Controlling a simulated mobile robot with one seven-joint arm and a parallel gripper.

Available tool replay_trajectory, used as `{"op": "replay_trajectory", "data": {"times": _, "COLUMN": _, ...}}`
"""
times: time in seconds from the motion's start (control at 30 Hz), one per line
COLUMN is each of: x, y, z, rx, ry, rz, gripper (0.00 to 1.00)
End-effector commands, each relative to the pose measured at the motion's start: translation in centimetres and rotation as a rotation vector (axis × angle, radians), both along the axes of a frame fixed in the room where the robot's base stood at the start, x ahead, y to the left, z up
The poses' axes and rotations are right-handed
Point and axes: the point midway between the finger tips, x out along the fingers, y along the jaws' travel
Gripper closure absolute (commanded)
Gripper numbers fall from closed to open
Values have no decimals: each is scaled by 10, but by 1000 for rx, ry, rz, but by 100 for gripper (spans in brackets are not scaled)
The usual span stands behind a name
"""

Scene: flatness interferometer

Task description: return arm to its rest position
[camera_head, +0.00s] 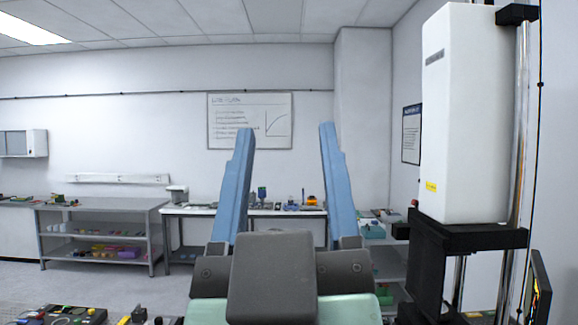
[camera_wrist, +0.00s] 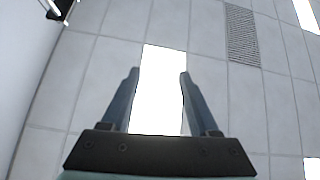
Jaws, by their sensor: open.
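My gripper (camera_head: 285,132) is in the middle of the head view, raised with its two blue fingers pointing up. The fingers stand wide apart and nothing is between them. In the wrist view my gripper (camera_wrist: 158,74) is also open and empty, against the ceiling with a bright ceiling light (camera_wrist: 162,95) behind it. The tall white instrument housing (camera_head: 468,115) stands on a black mount at the right of the head view, apart from the gripper.
A grey shelf bench (camera_head: 100,206) stands at the back left. A white bench (camera_head: 183,211) with small items is behind my gripper. A whiteboard (camera_head: 250,121) hangs on the back wall. Equipment with knobs (camera_head: 60,314) sits at the lower left. A dark screen (camera_head: 540,290) is at the right edge.

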Motion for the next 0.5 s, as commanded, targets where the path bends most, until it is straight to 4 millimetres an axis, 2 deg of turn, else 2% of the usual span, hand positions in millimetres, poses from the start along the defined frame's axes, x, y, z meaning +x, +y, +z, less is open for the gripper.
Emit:
{"op": "replay_trajectory", "data": {"times": 0.03, "x": -10, "y": -1, "z": 10, "rx": 33, "ry": -43, "rz": 29, "gripper": 39}}
{"op": "replay_trajectory", "data": {"times": 0.13, "x": -20, "y": -2, "z": 19, "rx": 71, "ry": -87, "rz": 65, "gripper": 39}}
{"op": "replay_trajectory", "data": {"times": 0.5, "x": -21, "y": -2, "z": 19, "rx": 75, "ry": -90, "rz": 71, "gripper": 39}}
